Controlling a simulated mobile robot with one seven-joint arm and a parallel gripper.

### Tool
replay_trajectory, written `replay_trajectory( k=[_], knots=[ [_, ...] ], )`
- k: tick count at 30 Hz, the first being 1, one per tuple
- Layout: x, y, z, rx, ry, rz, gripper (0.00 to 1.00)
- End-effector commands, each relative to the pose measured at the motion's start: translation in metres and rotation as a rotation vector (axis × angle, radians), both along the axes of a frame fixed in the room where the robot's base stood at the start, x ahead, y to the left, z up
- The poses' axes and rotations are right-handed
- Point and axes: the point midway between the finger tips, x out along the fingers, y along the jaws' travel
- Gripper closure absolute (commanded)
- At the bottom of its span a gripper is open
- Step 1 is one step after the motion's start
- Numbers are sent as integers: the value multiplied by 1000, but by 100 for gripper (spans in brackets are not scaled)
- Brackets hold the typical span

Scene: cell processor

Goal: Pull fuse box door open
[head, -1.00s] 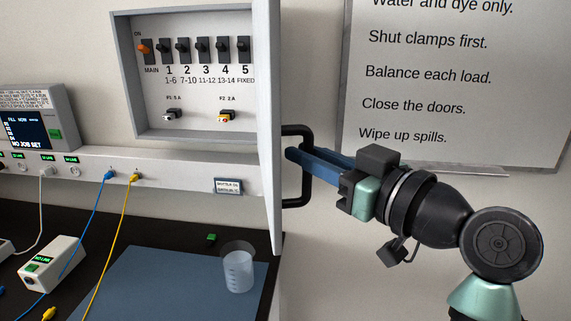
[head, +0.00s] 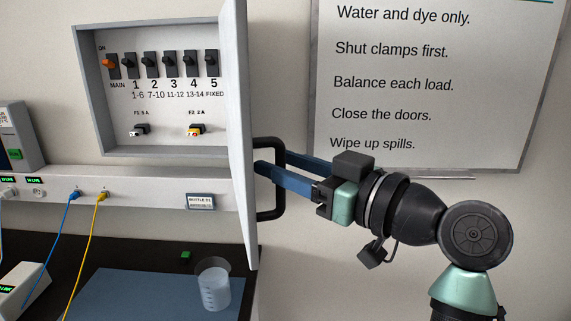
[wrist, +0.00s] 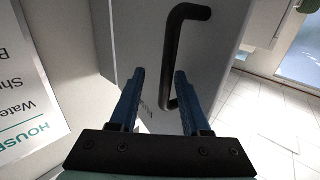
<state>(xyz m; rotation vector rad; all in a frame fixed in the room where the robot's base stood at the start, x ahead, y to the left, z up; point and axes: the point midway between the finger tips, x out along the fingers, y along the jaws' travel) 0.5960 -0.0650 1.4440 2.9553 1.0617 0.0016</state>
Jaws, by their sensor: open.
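The fuse box (head: 88,95) is on the wall in the head view, with its switches and fuses exposed. Its grey door (head: 241,120) stands swung out, seen nearly edge-on. The black door handle (head: 278,190) is on the door's outer face, at the right; it also shows in the wrist view (wrist: 173,45). My gripper (head: 268,169) is open, its blue fingers reaching to the handle from the right. In the wrist view the handle's bar runs down between the fingertips (wrist: 160,78), nearer the right finger. Whether it touches a finger I cannot tell.
A white sign (head: 420,90) hangs on the wall behind my arm. Below the box are a socket rail (head: 130,190) with blue and yellow cables, and a dark bench with a blue mat (head: 140,295) and clear beaker (head: 214,288).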

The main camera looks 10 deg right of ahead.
Motion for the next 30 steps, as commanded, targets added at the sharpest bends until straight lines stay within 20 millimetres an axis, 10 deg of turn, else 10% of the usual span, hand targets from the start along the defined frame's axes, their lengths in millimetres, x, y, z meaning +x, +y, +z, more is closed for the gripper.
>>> replay_trajectory(
  k=[30],
  knots=[
    [-100,-82,0,0,0,0,53]
  ],
)
